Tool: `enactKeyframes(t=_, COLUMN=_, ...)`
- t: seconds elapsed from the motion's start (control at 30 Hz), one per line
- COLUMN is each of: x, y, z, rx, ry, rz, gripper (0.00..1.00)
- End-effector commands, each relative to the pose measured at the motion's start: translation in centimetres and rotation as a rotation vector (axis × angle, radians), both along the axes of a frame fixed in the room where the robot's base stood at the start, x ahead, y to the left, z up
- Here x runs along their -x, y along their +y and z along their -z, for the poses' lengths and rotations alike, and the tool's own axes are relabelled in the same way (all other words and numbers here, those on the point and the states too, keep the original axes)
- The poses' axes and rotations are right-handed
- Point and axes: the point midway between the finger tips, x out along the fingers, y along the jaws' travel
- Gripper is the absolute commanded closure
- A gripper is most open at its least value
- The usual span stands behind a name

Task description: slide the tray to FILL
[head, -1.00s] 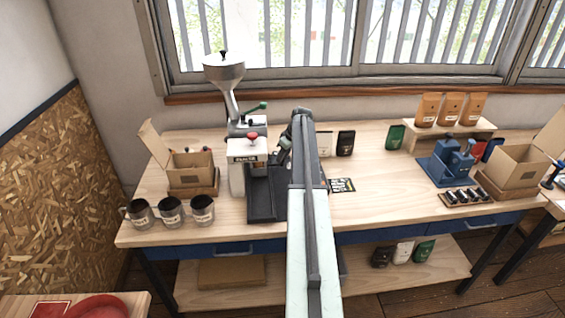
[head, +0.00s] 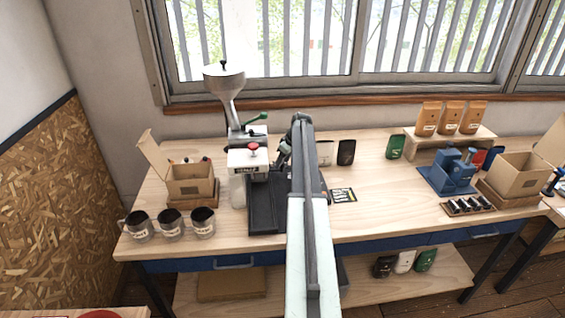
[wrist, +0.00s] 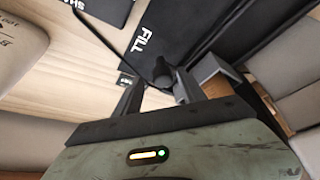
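The dispenser (head: 248,160), white with a metal hopper, green lever and red knob, stands on the left half of the bench above a black base (head: 266,205). In the wrist view a black surface marked FILL (wrist: 150,38) lies just beyond my gripper. A dark knob or post (wrist: 163,72) stands in front of it. My gripper (wrist: 158,92) is open, its two fingers on either side of the knob with gaps visible. In the head view my arm hides the fingertips and the base's right side. I cannot make out the tray's outline or whether the knob belongs to it.
Three mugs (head: 171,224) stand at the bench's front left. An open cardboard box (head: 190,182) sits behind them. A blue device (head: 450,172) and another box stand at the right. The bench between is clear.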

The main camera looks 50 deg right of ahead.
Motion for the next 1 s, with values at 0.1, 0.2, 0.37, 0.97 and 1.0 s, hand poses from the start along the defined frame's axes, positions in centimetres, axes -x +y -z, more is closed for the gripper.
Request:
enactKeyframes(t=0.1, x=0.0, y=0.1, z=0.0, rx=-0.001, ry=0.001, rz=0.0, gripper=0.52)
enactKeyframes(t=0.2, x=0.0, y=0.1, z=0.0, rx=-0.001, ry=0.002, rz=-0.002, gripper=0.52)
enactKeyframes(t=0.37, x=0.2, y=0.2, z=-0.5, rx=-0.002, ry=0.003, rz=-0.002, gripper=0.52)
enactKeyframes(t=0.97, x=3.2, y=-0.1, z=-7.4, rx=-0.002, ry=0.002, rz=-0.001, gripper=0.52)
enactKeyframes(t=1.0, x=3.2, y=-0.1, z=-7.3, rx=-0.002, ry=0.002, rz=-0.001, gripper=0.52)
